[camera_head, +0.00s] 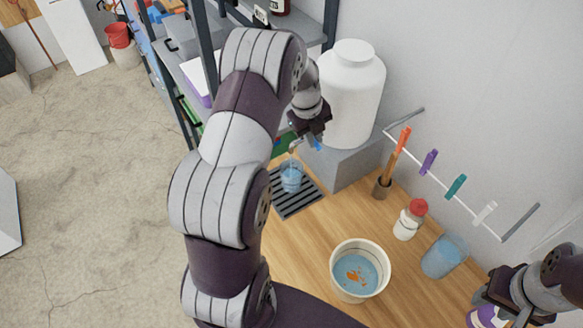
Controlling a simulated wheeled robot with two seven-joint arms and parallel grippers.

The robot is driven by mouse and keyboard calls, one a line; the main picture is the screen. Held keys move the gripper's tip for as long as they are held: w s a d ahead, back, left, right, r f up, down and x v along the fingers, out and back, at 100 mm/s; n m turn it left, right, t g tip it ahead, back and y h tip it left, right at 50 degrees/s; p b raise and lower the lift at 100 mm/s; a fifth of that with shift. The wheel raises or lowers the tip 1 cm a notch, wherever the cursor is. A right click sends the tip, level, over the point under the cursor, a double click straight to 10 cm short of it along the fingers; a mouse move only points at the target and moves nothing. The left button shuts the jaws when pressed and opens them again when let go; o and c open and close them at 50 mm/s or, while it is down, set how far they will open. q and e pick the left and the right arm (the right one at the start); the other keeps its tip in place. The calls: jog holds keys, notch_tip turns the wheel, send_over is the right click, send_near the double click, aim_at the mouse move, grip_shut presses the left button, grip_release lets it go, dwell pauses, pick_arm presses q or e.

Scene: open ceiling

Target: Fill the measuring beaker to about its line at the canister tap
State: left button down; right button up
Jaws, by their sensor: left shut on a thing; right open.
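The white canister (351,92) stands on a grey block at the wall. Its tap (295,146) sticks out to the left above a slotted drip tray (296,203). The measuring beaker (291,177), clear with a bluish look, stands upright on the tray below the tap. Its line and exact level are too small to read. My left gripper (312,130) is at the tap, shut on what looks like its blue handle, mostly hidden by the fingers. My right gripper (505,296) is open at the lower right, away from the beaker.
A white bucket (341,258) with blue liquid and orange bits stands on the wooden counter. A red-capped bottle (409,220), a blue cup (444,256) and a brush holder (381,188) stand nearby. A rail with coloured clips (455,187) runs along the wall.

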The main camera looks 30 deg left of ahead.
dwell(0.4)
pick_arm(q)
jog(key=shift+w+d+n, duration=0.2)
jog(key=shift+w+n, duration=0.1)
jog(key=shift+n, duration=0.5)
jog(key=shift+f, duration=0.1)
jog(key=c, duration=1.3)
grip_release()
jog(key=shift+c, duration=0.2)
jog(key=o, duration=0.3)
jog(key=shift+w, duration=0.15)
